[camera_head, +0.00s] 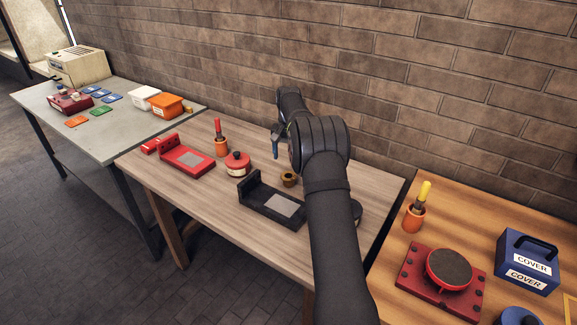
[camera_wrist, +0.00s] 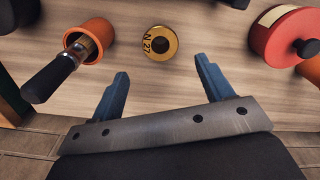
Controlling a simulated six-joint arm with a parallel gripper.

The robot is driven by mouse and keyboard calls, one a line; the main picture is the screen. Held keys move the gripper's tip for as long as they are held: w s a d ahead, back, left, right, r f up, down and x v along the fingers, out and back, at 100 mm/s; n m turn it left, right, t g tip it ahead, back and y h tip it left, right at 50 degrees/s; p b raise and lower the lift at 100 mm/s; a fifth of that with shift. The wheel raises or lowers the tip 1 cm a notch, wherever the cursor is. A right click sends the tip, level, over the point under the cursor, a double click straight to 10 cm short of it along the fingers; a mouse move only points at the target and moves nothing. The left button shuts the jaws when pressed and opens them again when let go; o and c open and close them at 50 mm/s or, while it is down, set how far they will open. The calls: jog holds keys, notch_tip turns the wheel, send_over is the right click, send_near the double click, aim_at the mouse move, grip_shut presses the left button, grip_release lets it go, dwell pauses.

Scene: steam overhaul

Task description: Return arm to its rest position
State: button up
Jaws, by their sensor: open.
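My gripper (camera_head: 276,146) hangs above the middle wooden table (camera_head: 240,230), with its blue fingers pointing down. In the wrist view the two blue fingers (camera_wrist: 162,68) are spread apart with nothing between them. A brass ring marked "N 27" (camera_wrist: 160,42) lies on the table beyond the fingertips and apart from them. It also shows in the head view (camera_head: 289,181). My dark arm reaches up across the table's right part and hides some of it.
A red round container (camera_head: 237,165), a red fixture (camera_head: 187,160), a black fixture (camera_head: 270,203) and an orange pot (camera_head: 221,146) stand nearby. Another orange pot with a dark-handled tool (camera_wrist: 90,42) is close in the wrist view. A brick wall (camera_head: 230,55) runs behind.

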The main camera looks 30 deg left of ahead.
aim_at(288, 175)
jog(key=shift+r, duration=0.75)
notch_tip(288, 175, down, 12)
jog(key=shift+r, duration=2.05)
jog(key=shift+f, duration=0.1)
